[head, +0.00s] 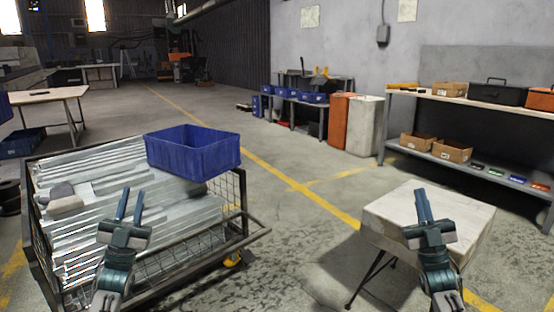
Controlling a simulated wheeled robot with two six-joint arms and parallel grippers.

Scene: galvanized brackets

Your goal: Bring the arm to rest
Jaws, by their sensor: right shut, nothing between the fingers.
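My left gripper (131,206) is at the lower left, in front of the wire cart with the metal brackets. Its two fingers point up and stand apart with a gap between them, and nothing shows in the gap. My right gripper (422,205) is at the lower right, in front of a small pale-topped table (470,217). Its fingers are together with nothing between them. Both arms come up from the bottom edge.
The wire cart (246,238) holds stacked galvanized brackets (90,172), a grey lump (64,203) and a blue bin (193,153). A shelf (470,103) with boxes stands at the right. The floor between cart and small table is clear.

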